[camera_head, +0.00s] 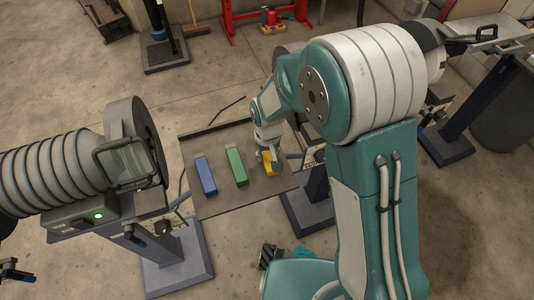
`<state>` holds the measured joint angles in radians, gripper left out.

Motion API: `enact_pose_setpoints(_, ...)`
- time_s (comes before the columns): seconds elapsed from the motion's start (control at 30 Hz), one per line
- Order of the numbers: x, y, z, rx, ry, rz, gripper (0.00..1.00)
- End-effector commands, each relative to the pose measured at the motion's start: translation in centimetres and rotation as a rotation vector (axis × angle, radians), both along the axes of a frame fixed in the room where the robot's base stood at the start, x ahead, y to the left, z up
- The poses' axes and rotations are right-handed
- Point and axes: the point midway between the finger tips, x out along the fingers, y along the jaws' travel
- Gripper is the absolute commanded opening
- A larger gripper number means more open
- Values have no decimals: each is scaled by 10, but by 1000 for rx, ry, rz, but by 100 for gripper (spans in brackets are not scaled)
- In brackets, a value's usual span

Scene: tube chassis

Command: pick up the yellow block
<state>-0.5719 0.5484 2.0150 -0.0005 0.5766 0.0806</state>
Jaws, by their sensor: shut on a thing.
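The yellow block (269,167) is on the right part of a dark tray-like table (218,208), partly hidden by my gripper. My gripper (267,159) points down over the block and is shut on it. From this view I cannot tell whether the block touches the surface.
A green block (237,167) lies just left of my gripper, and a blue block (205,175) lies farther left on the same surface. A grey ribbed machine (70,165) stands at the left. The table's front strip is clear. Red stands (265,12) are at the back.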

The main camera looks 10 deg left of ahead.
Motion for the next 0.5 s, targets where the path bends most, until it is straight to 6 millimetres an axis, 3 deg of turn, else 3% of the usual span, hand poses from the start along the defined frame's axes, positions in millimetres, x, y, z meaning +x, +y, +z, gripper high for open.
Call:
enact_pose_setpoints(0.17,0,0,5,0,0,1,0)
enact_pose_setpoints(0.33,0,0,30,3,-3,0,0)
enact_pose_setpoints(0.5,-27,6,64,5,-4,5,0)
